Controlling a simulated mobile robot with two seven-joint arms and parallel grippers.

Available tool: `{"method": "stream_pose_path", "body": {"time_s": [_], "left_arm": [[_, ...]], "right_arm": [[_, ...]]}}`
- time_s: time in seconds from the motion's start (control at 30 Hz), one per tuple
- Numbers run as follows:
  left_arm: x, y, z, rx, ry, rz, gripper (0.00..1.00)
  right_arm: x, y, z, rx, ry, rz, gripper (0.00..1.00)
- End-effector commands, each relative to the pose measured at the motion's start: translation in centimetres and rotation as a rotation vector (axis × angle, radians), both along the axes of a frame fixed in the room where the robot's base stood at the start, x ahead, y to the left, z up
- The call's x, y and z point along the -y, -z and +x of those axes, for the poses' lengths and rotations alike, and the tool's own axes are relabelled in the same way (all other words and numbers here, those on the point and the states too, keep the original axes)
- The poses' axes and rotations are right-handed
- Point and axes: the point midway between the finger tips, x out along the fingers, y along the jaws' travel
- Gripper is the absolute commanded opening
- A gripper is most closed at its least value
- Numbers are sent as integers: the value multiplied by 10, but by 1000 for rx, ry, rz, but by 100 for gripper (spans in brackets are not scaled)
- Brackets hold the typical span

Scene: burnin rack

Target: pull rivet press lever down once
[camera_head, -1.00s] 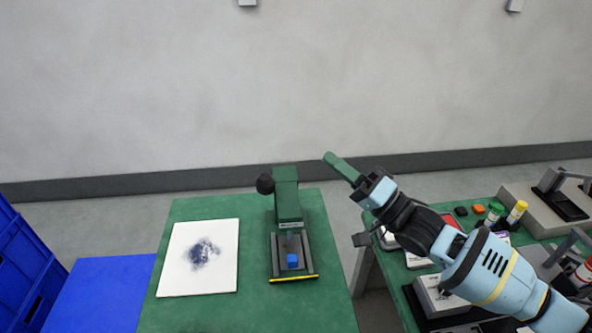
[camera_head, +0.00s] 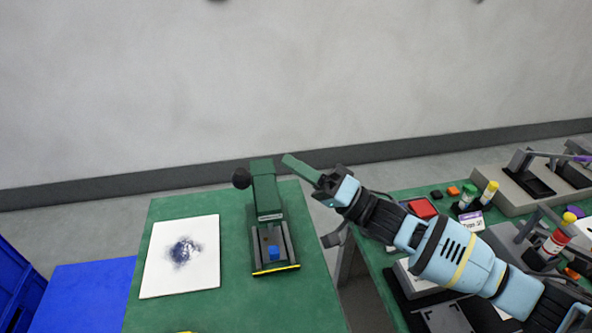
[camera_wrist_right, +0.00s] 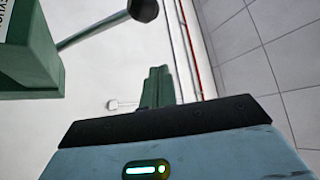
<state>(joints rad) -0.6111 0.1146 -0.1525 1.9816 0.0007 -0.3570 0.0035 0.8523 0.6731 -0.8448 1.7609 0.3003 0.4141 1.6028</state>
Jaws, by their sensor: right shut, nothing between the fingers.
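The rivet press (camera_head: 264,190) is a green upright machine on a grey base with a blue piece (camera_head: 273,252) in it, standing on the green table. Its lever ends in a black ball knob (camera_head: 241,178) at the press's left side. In the right wrist view the lever rod (camera_wrist_right: 92,35) and ball knob (camera_wrist_right: 143,10) show at upper left, beside the press body (camera_wrist_right: 28,65). My right gripper (camera_head: 288,160) has its green fingers closed and empty, just right of the press top and apart from it. The fingers also show in the wrist view (camera_wrist_right: 158,82). My left gripper is out of view.
A white board with a dark smudge (camera_head: 180,285) lies left of the press. Blue crates (camera_head: 20,280) stand at the far left. A second bench at right holds bottles (camera_head: 488,195), a red box (camera_head: 423,208) and grey fixtures (camera_head: 515,178). A gap separates the benches.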

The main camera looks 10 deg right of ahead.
Motion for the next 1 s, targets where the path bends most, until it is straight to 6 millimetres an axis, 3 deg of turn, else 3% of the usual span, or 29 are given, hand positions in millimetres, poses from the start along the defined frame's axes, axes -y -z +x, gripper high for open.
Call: {"method": "stream_pose_path", "body": {"time_s": [0.43, 0.7, 1.0], "left_arm": [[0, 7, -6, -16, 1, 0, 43], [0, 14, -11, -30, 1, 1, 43], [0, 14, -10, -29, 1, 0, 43]], "right_arm": [[-58, -32, 36, 1, -1, 1, 0], [-66, -9, 12, -4, 0, 0, 0], [-69, -6, 6, 2, 1, -1, 0]]}}
